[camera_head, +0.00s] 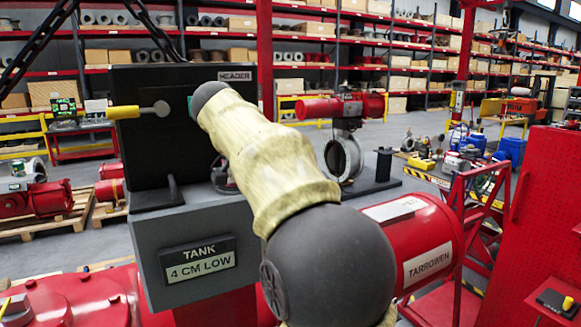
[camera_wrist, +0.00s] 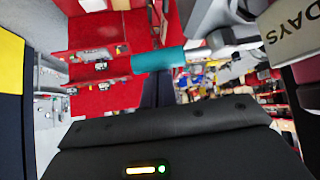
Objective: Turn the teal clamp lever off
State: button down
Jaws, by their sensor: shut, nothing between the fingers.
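The teal clamp lever (camera_wrist: 158,60) lies almost level across the upper middle of the wrist view, joined at its right end to a grey metal arm (camera_wrist: 222,46). In the head view only a small teal bit (camera_head: 191,106) shows at the edge of my arm. My gripper (camera_wrist: 158,88) shows as a dark, narrow shape just below the lever in the wrist view. It is shut and empty. I cannot tell whether it touches the lever. My own arm hides the gripper in the head view.
A yellow-handled lever (camera_head: 124,112) sticks out left of the black HEADER panel (camera_head: 150,85). Below is a grey box with a TANK 4 CM LOW sign (camera_head: 198,260). Red TARROWEN tank (camera_head: 428,250) and a red valve actuator (camera_head: 340,107) stand to the right.

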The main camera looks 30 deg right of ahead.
jog(key=shift+a, duration=0.2)
dwell(0.4)
notch_tip(320, 180, up, 8)
jog(key=a, duration=0.3)
jog(key=shift+s+p, duration=0.3)
jog(key=shift+p, duration=0.15)
dwell(0.4)
jog(key=shift+r, duration=0.1)
